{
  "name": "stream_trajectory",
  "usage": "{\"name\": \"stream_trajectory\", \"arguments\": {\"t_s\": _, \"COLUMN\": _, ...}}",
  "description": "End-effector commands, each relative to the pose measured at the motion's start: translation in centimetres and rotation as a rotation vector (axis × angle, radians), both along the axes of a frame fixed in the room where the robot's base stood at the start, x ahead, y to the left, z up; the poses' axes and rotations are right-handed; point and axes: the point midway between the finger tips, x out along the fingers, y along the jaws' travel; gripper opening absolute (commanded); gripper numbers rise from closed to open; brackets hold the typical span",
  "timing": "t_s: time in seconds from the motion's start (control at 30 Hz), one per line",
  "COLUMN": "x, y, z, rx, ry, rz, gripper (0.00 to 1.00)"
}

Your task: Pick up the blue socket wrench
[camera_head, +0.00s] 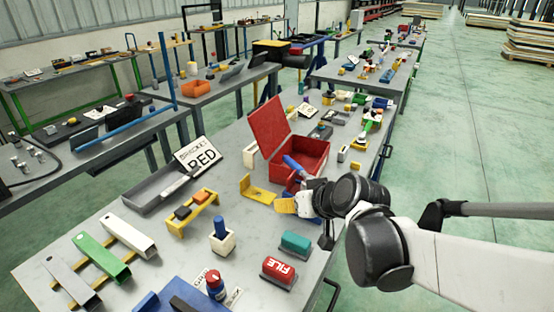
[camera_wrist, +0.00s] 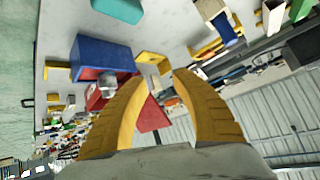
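A blue-handled tool (camera_head: 293,164) with a pale shaft leans at the open red toolbox (camera_head: 312,158) in the head view; it looks like the blue socket wrench. Its lower end is hidden by my gripper and the box wall. In the wrist view, a blue body (camera_wrist: 103,55) with a grey metal end lies left of my fingers, in front of the red box; I cannot tell whether it is the same tool. My gripper (camera_head: 286,205) is beside the toolbox's near side. Its yellow fingers (camera_wrist: 163,77) are apart with nothing held between them.
A yellow bracket (camera_head: 258,192) stands left of my gripper. The right aisle is clear.

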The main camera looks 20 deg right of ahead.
Motion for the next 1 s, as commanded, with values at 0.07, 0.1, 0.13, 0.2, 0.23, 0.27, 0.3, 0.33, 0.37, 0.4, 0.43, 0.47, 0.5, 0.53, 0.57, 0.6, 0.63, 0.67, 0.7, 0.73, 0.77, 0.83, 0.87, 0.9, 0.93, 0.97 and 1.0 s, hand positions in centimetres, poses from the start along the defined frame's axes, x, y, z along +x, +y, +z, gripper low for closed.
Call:
{"name": "stream_trajectory", "arguments": {"t_s": 0.07, "x": 2.3, "y": -3.0, "z": -0.4, "rx": 0.021, "ry": -0.068, "rz": -0.03, "gripper": 0.31}}
{"name": "stream_trajectory", "arguments": {"t_s": 0.1, "x": 3.2, "y": -4.5, "z": -0.6, "rx": 0.026, "ry": -0.107, "rz": -0.043, "gripper": 0.31}}
{"name": "stream_trajectory", "arguments": {"t_s": 0.13, "x": 3.7, "y": -5.6, "z": -0.8, "rx": 0.029, "ry": -0.133, "rz": -0.053, "gripper": 0.31}}
{"name": "stream_trajectory", "arguments": {"t_s": 0.2, "x": 4.7, "y": -8.1, "z": -1.2, "rx": 0.032, "ry": -0.194, "rz": -0.078, "gripper": 0.31}}
{"name": "stream_trajectory", "arguments": {"t_s": 0.23, "x": 5.0, "y": -9.0, "z": -1.4, "rx": 0.031, "ry": -0.216, "rz": -0.088, "gripper": 0.31}}
{"name": "stream_trajectory", "arguments": {"t_s": 0.27, "x": 5.2, "y": -9.8, "z": -1.5, "rx": 0.031, "ry": -0.237, "rz": -0.097, "gripper": 0.31}}
{"name": "stream_trajectory", "arguments": {"t_s": 0.3, "x": 5.4, "y": -10.9, "z": -1.7, "rx": 0.029, "ry": -0.261, "rz": -0.11, "gripper": 0.31}}
{"name": "stream_trajectory", "arguments": {"t_s": 0.33, "x": 5.5, "y": -11.5, "z": -1.8, "rx": 0.029, "ry": -0.276, "rz": -0.117, "gripper": 0.31}}
{"name": "stream_trajectory", "arguments": {"t_s": 0.37, "x": 5.5, "y": -12.1, "z": -1.9, "rx": 0.026, "ry": -0.289, "rz": -0.123, "gripper": 0.31}}
{"name": "stream_trajectory", "arguments": {"t_s": 0.4, "x": 5.6, "y": -12.6, "z": -2.0, "rx": 0.025, "ry": -0.303, "rz": -0.13, "gripper": 0.31}}
{"name": "stream_trajectory", "arguments": {"t_s": 0.43, "x": 5.6, "y": -12.9, "z": -2.1, "rx": 0.023, "ry": -0.31, "rz": -0.134, "gripper": 0.31}}
{"name": "stream_trajectory", "arguments": {"t_s": 0.47, "x": 5.7, "y": -13.2, "z": -2.1, "rx": 0.023, "ry": -0.317, "rz": -0.138, "gripper": 0.31}}
{"name": "stream_trajectory", "arguments": {"t_s": 0.5, "x": 5.8, "y": -13.4, "z": -2.2, "rx": 0.021, "ry": -0.321, "rz": -0.139, "gripper": 0.31}}
{"name": "stream_trajectory", "arguments": {"t_s": 0.53, "x": 5.9, "y": -13.4, "z": -2.3, "rx": 0.021, "ry": -0.323, "rz": -0.14, "gripper": 0.31}}
{"name": "stream_trajectory", "arguments": {"t_s": 0.57, "x": 6.2, "y": -13.5, "z": -2.4, "rx": 0.02, "ry": -0.325, "rz": -0.14, "gripper": 0.31}}
{"name": "stream_trajectory", "arguments": {"t_s": 0.6, "x": 6.6, "y": -13.4, "z": -2.6, "rx": 0.021, "ry": -0.326, "rz": -0.139, "gripper": 0.31}}
{"name": "stream_trajectory", "arguments": {"t_s": 0.63, "x": 7.0, "y": -13.4, "z": -2.8, "rx": 0.021, "ry": -0.325, "rz": -0.138, "gripper": 0.31}}
{"name": "stream_trajectory", "arguments": {"t_s": 0.67, "x": 7.4, "y": -13.3, "z": -3.0, "rx": 0.021, "ry": -0.325, "rz": -0.137, "gripper": 0.31}}
{"name": "stream_trajectory", "arguments": {"t_s": 0.7, "x": 8.0, "y": -13.3, "z": -3.3, "rx": 0.021, "ry": -0.324, "rz": -0.136, "gripper": 0.31}}
{"name": "stream_trajectory", "arguments": {"t_s": 0.73, "x": 8.5, "y": -13.3, "z": -3.5, "rx": 0.021, "ry": -0.324, "rz": -0.136, "gripper": 0.31}}
{"name": "stream_trajectory", "arguments": {"t_s": 0.77, "x": 9.0, "y": -13.3, "z": -3.7, "rx": 0.021, "ry": -0.324, "rz": -0.137, "gripper": 0.31}}
{"name": "stream_trajectory", "arguments": {"t_s": 0.83, "x": 10.0, "y": -13.2, "z": -4.1, "rx": 0.021, "ry": -0.324, "rz": -0.137, "gripper": 0.31}}
{"name": "stream_trajectory", "arguments": {"t_s": 0.87, "x": 10.3, "y": -13.2, "z": -4.2, "rx": 0.021, "ry": -0.324, "rz": -0.137, "gripper": 0.31}}
{"name": "stream_trajectory", "arguments": {"t_s": 0.9, "x": 10.6, "y": -13.2, "z": -4.3, "rx": 0.022, "ry": -0.324, "rz": -0.137, "gripper": 0.31}}
{"name": "stream_trajectory", "arguments": {"t_s": 0.93, "x": 10.8, "y": -13.2, "z": -4.3, "rx": 0.021, "ry": -0.324, "rz": -0.138, "gripper": 0.31}}
{"name": "stream_trajectory", "arguments": {"t_s": 0.97, "x": 11.0, "y": -13.2, "z": -4.4, "rx": 0.021, "ry": -0.324, "rz": -0.138, "gripper": 0.31}}
{"name": "stream_trajectory", "arguments": {"t_s": 1.0, "x": 11.3, "y": -13.2, "z": -4.5, "rx": 0.021, "ry": -0.324, "rz": -0.138, "gripper": 0.31}}
